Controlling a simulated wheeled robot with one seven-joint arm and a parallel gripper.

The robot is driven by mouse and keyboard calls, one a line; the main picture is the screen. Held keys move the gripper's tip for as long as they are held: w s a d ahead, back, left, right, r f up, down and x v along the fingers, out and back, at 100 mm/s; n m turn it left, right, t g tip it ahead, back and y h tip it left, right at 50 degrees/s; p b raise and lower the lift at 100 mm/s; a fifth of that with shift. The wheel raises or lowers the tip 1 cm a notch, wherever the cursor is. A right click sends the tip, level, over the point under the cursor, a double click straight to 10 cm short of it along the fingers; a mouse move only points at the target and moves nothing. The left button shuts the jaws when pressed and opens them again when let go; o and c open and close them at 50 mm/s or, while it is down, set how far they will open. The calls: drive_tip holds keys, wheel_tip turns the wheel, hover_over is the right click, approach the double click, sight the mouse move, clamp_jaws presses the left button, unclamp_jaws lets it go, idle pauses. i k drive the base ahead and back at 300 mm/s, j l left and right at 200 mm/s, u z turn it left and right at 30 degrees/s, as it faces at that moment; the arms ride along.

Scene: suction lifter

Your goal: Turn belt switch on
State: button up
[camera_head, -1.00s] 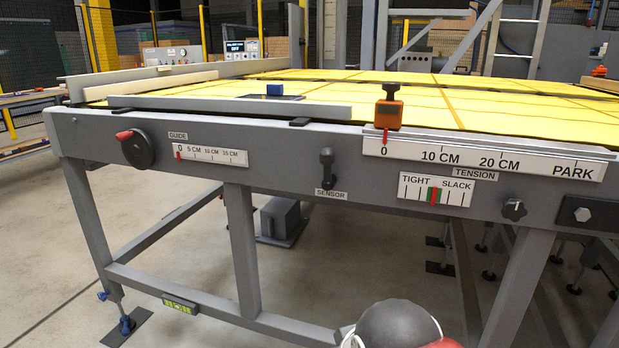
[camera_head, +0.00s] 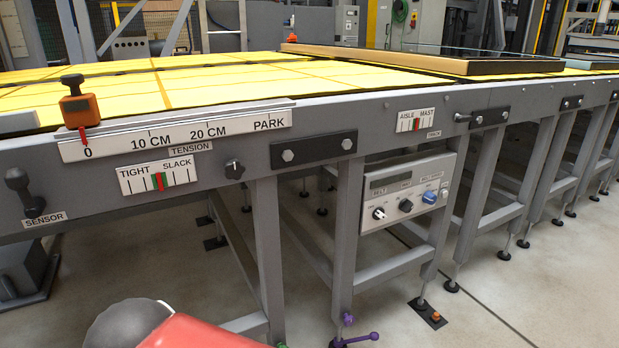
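A light grey control box (camera_head: 407,167) hangs under the conveyor frame, right of centre. Its face carries a black-and-white knob (camera_head: 379,213) at the left, a dark knob (camera_head: 405,205) in the middle and a blue knob (camera_head: 429,197) at the right. A rounded grey and red part of my arm shows at the bottom left, well apart from the box. My gripper is not visible.
The grey conveyor frame (camera_head: 380,113) with its yellow belt (camera_head: 230,85) runs across the view. An orange slider block (camera_head: 80,109) stands on a scale at 0. A tension knob (camera_head: 235,169) is left of the box. Legs flank the box; purple handles (camera_head: 348,338) stick out low. The floor at right is clear.

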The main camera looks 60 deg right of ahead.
sight(378, 213)
drive_tip(key=z, duration=2.8)
